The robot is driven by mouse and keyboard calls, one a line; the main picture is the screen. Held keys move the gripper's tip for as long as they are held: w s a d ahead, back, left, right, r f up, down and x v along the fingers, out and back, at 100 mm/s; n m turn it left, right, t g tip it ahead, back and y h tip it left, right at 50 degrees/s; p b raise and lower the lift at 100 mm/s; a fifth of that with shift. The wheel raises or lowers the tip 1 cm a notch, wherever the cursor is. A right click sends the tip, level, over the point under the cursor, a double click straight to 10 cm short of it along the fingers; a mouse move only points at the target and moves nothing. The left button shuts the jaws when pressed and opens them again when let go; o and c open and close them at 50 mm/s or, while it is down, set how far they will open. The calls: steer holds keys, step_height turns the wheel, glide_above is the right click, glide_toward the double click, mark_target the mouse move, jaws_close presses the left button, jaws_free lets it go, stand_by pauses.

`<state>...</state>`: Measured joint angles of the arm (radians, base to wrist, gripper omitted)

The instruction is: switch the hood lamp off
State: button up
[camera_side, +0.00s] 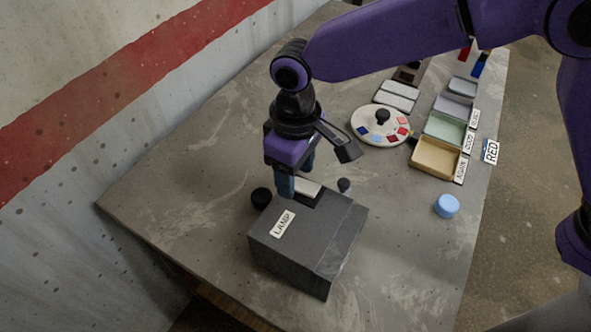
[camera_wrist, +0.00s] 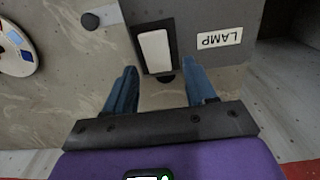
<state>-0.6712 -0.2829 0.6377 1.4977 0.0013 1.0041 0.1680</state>
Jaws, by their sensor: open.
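The dark grey lamp box (camera_side: 305,248) stands on the table and bears a white LAMP label (camera_side: 283,223), which also shows upside down in the wrist view (camera_wrist: 220,40). A white rocker switch (camera_wrist: 155,51) sits in a dark frame beside the label; in the side view the white plate (camera_side: 308,186) is partly hidden by my gripper. My gripper (camera_side: 296,188) points down over the far side of the box. In the wrist view its blue fingers (camera_wrist: 162,82) are apart and empty, just below the switch. I cannot tell whether a finger touches the box, nor the rocker's tilt.
A disc with coloured patches (camera_side: 370,135), a tan tray (camera_side: 430,164) and a green tray (camera_side: 445,129) stand behind.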

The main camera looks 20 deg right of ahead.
steer(key=shift+f, duration=0.3)
jaws_close()
steer(key=shift+s+d+r+t+y, duration=0.15)
steer(key=shift+s+d+t+y, duration=0.05)
steer(key=shift+t+y, duration=0.55)
steer(key=shift+s+d+r+t+y, duration=0.1)
steer(key=shift+s+d+t+y, duration=0.1)
steer(key=shift+t+y, duration=0.55)
jaws_free()
steer(key=shift+r, duration=0.15)
